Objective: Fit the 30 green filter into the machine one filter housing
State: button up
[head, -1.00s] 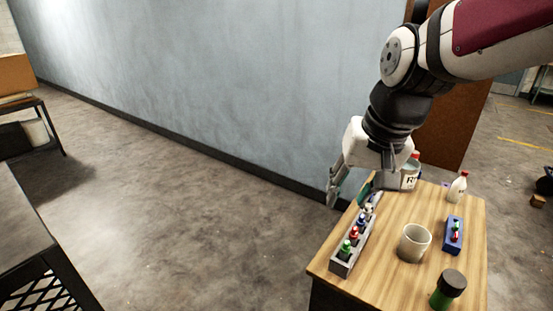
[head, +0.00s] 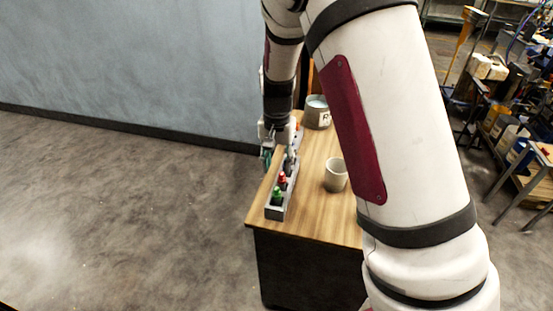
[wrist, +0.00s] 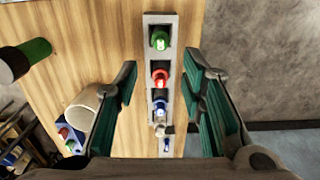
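A green-topped filter (head: 277,194) stands in the near end compartment of a narrow grey rack (head: 273,213) on the wooden table. In the wrist view the green filter (wrist: 159,41) is at the far end of the rack (wrist: 161,19). Any number on it is too small to read. My gripper (head: 273,157) is over the far part of the rack. In the wrist view my gripper (wrist: 160,80) is open, its teal-padded fingers on either side of the rack, with nothing held. The machine one filter housing cannot be made out.
A red filter (wrist: 160,78) and a blue filter (wrist: 160,104) share the rack. A beige cup (head: 335,176) and a grey labelled can (head: 317,113) stand on the table (head: 325,222). A dark-lidded green jar (wrist: 35,50) shows in the wrist view. Floor at left is clear.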

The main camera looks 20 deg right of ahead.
aim_at(277, 189)
jog(key=shift+f+b, duration=1.35)
jog(key=shift+f, duration=3.3)
jog(key=shift+c, duration=0.6)
grip_shut()
